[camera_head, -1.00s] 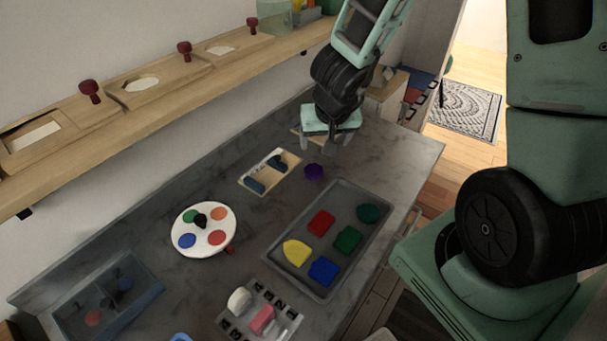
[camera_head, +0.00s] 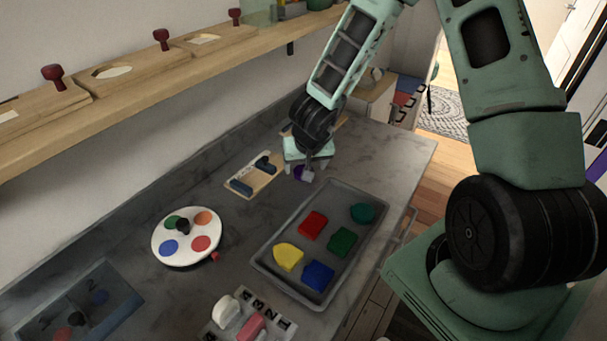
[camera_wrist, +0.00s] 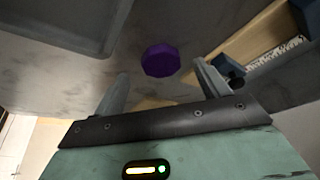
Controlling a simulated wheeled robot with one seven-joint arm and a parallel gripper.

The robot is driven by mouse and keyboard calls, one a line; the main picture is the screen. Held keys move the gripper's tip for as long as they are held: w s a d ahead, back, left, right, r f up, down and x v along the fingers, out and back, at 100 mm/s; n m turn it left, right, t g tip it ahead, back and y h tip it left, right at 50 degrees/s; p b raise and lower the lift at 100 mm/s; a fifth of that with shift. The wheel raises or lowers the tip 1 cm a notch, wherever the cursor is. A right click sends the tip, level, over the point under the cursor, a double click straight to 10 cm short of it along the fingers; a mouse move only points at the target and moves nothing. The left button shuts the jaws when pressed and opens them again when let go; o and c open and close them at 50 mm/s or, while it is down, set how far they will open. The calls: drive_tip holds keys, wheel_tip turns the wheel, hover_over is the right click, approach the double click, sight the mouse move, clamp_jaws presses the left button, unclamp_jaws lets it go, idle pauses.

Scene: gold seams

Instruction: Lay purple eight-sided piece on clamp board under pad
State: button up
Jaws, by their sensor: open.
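The purple eight-sided piece (camera_wrist: 160,61) lies flat on the grey counter. In the wrist view it is just beyond my open fingers, between their lines and not touching them. In the head view the piece (camera_head: 299,173) is partly hidden by my gripper (camera_head: 308,172), which is low over the counter beside it. In the wrist view my gripper (camera_wrist: 160,85) is open and empty. A light wooden board with dark blue parts (camera_head: 249,183) lies to the left of the piece; it looks like the clamp board. Its edge also shows at the right in the wrist view (camera_wrist: 245,42).
A dark tray (camera_head: 262,262) with several coloured pieces is right of the board. A white disc with coloured spots (camera_head: 187,252) stands at the left. A numbered rack (camera_head: 275,325) and a dark divided box (camera_head: 125,310) are in front. A wooden shelf (camera_head: 130,95) runs along the wall.

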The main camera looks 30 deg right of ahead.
drive_tip(key=shift+x, duration=1.3)
drive_tip(key=c, duration=1.2)
